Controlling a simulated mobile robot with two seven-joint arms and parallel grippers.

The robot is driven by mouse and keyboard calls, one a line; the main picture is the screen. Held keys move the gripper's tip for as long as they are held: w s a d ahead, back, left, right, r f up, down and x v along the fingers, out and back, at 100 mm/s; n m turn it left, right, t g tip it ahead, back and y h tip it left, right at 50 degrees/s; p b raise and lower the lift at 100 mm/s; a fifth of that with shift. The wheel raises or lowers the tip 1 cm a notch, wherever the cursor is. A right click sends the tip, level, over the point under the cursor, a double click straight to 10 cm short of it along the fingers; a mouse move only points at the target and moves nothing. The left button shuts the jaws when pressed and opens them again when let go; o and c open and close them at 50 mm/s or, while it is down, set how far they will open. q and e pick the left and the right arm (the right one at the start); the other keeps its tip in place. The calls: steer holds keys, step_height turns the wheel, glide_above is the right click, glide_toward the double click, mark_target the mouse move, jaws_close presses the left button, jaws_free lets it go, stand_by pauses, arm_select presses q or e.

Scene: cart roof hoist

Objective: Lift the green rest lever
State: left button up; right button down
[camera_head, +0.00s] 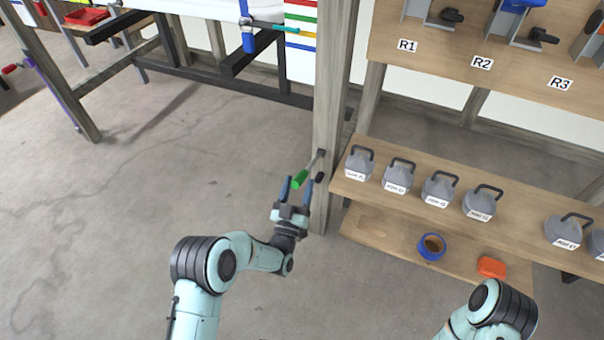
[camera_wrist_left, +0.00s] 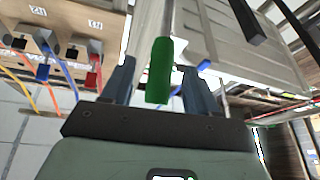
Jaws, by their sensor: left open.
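The green rest lever (camera_head: 301,178) has a green grip on a grey rod and juts from the wooden post (camera_head: 328,115). In the head view it slants down to the left from the post. My left gripper (camera_head: 295,186) is open close by the green grip, with one finger on each side of it in the picture. In the left wrist view, the green grip (camera_wrist_left: 160,70) shows between the two spread fingers (camera_wrist_left: 158,82). I cannot tell whether either finger touches it. My right gripper is out of view; only part of my right arm shows at the bottom right.
A shelf (camera_head: 520,210) with several grey weights stands right of the post. A lower board holds a blue ring (camera_head: 432,246) and an orange item (camera_head: 491,267). A bench marked R1 to R3 (camera_head: 440,60) is above. Floor left of the post is clear.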

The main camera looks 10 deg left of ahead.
mark_target(302, 171)
arm_select(q)
steer(key=shift+b+x, duration=0.45)
steer(key=shift+x, duration=1.85)
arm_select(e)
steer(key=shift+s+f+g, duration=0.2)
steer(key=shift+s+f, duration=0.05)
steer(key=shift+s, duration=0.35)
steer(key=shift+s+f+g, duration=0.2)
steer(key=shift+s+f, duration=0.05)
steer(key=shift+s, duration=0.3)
arm_select(q)
steer(key=shift+c, duration=0.2)
